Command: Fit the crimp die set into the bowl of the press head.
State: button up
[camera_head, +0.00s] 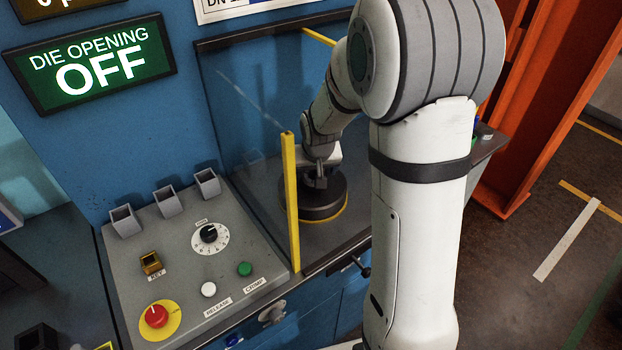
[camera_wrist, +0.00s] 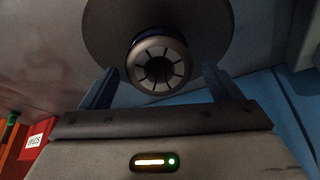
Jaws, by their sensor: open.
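The press head (camera_head: 325,212) is a dark round body with a yellow ring low on it, behind the clear guard in the head view. In the wrist view its dark disc (camera_wrist: 108,35) fills the top middle. The crimp die set (camera_wrist: 158,64), a round metal ring of dark wedge segments, shows in front of the middle of that disc. I cannot tell how deep it sits in the bowl. My gripper (camera_head: 320,182) is over the press head. In the wrist view my gripper (camera_wrist: 161,78) is open, one finger on each side of the die set, with visible gaps.
A clear guard with a yellow edge post (camera_head: 291,200) stands left of my arm. The control panel (camera_head: 130,265) has buttons, a dial and several small grey holders. A green sign (camera_head: 92,65) reads DIE OPENING OFF. An orange frame (camera_head: 545,100) stands at the right.

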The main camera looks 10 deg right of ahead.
jog(key=shift+c, duration=0.6)
jog(key=shift+r, duration=0.1)
jog(key=c, duration=1.6)
